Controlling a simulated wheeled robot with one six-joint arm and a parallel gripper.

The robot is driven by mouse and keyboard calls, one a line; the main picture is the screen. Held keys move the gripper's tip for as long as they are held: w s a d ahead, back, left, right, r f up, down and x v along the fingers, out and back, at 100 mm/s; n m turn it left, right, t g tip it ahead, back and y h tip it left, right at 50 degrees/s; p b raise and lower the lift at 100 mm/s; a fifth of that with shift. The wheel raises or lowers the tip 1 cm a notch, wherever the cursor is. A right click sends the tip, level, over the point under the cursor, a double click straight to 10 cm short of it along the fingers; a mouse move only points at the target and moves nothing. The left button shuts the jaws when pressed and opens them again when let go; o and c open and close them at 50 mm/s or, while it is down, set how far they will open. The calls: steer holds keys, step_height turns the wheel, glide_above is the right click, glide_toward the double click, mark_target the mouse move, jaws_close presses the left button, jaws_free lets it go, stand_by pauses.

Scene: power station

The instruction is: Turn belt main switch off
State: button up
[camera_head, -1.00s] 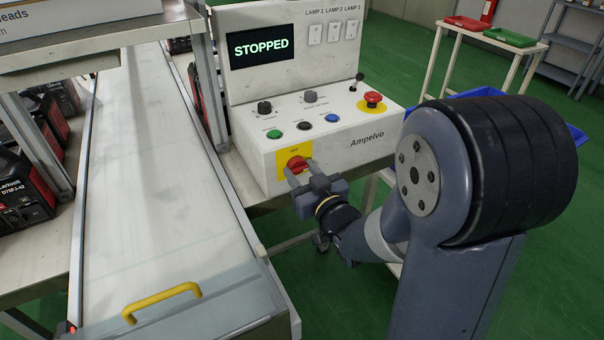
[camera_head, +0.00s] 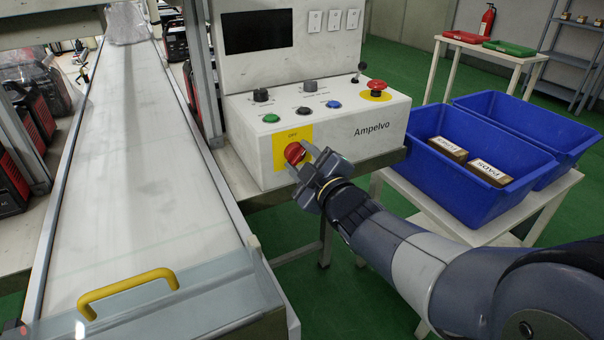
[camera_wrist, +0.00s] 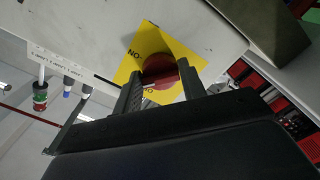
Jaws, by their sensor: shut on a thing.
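The belt main switch (camera_head: 294,152) is a red rotary knob on a yellow plate (camera_head: 279,158) on the front of the white control box. "OFF" reads above the knob in the head view. The knob also shows in the wrist view (camera_wrist: 160,71), between the fingers. My gripper (camera_head: 303,160) is shut on the knob, with a finger on either side. The fingers hide part of the knob and the plate. The display screen (camera_head: 257,31) on the panel is dark.
Green (camera_head: 270,118), black and blue buttons and a red emergency stop (camera_head: 377,87) sit on the box top. The belt (camera_head: 135,150) runs along the left. Blue bins (camera_head: 478,185) with brown boxes stand on a table at right, near my arm.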

steer(key=n+b, duration=0.3)
steer(key=shift+f+n, duration=0.15)
steer(key=shift+n, duration=0.25)
steer(key=n+b, duration=0.3)
steer(key=n, duration=0.1)
steer(key=shift+r, duration=0.2)
steer(key=shift+n, duration=0.3)
steer(key=o, duration=1)
steer(key=shift+c, duration=0.2)
